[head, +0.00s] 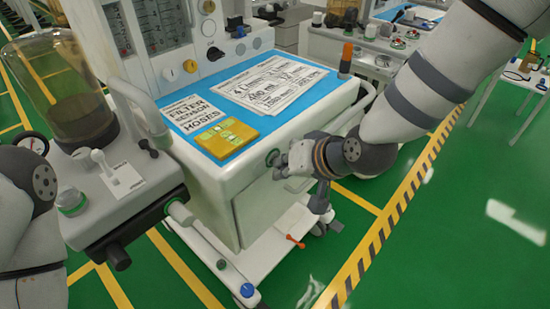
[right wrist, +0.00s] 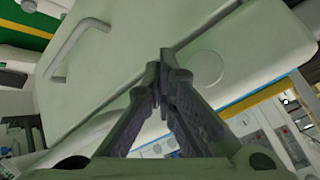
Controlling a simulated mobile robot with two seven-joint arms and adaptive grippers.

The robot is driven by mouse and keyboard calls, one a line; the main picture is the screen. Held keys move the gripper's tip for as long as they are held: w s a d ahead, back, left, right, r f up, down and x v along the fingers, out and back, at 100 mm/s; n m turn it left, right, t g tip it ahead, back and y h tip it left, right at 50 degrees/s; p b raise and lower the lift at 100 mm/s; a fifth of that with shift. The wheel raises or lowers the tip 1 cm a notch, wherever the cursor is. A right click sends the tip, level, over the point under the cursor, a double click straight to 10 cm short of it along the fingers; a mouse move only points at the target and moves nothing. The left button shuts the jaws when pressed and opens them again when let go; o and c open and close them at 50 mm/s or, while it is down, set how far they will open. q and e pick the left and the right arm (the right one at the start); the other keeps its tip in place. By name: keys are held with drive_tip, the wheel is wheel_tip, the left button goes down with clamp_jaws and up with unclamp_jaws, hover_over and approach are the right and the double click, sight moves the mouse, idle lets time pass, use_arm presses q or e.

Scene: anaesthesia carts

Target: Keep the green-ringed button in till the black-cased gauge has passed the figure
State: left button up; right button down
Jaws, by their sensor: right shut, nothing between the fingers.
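In the right wrist view the shut fingertips (right wrist: 164,62) are against or just before the white cart panel; the button is not visible there. The black-cased gauge (head: 33,143) with a white dial is at the far left, partly hidden by my left arm. Its needle is too small to read. My left gripper is out of view.
A second green-ringed knob (head: 70,199) is on the left unit, beside a grey lever (head: 102,160). Printed cards (head: 268,88) and a yellow panel (head: 226,138) lie on the blue top. An orange-tipped post (head: 346,58) stands at its corner. Open green floor lies right.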

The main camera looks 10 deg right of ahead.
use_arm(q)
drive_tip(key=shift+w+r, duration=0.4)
use_arm(e)
drive_tip(key=shift+s+d, duration=0.45)
drive_tip(key=shift+s, duration=0.15)
